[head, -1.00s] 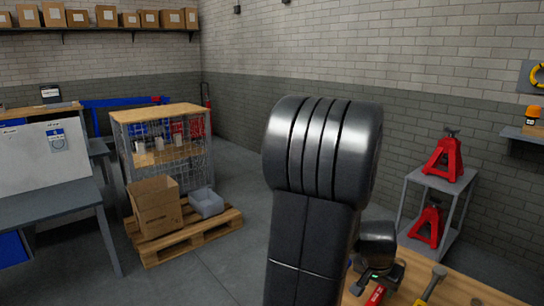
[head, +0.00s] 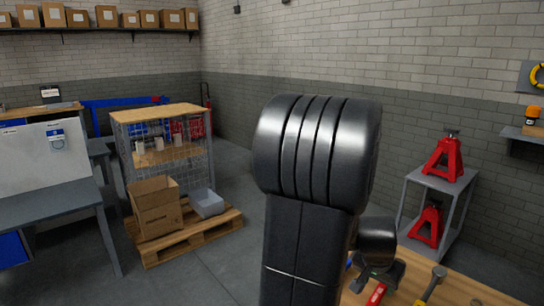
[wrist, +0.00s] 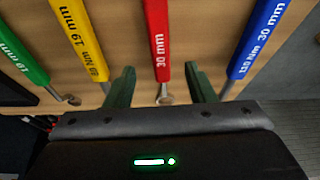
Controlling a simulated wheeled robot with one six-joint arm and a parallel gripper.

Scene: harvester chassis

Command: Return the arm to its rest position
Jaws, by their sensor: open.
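My arm stands large in the middle of the head view, a dark, ribbed link blocking part of the scene. My gripper (wrist: 159,85) shows in the wrist view with its two dark green fingers apart. The red 30 mm tool (wrist: 158,40) lies on the wooden bench top (wrist: 120,30) and shows between the fingers; I cannot tell how far below them it is. In the head view the gripper (head: 382,275) is partly hidden behind my arm, low over the bench at the right.
Green (wrist: 20,50), yellow (wrist: 80,35) and blue (wrist: 257,38) tools lie on either side. A hammer-like tool (head: 432,283) lies on the bench. Red jack stands (head: 443,160) are on a grey rack behind. A pallet (head: 190,240) with boxes stands on the left floor.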

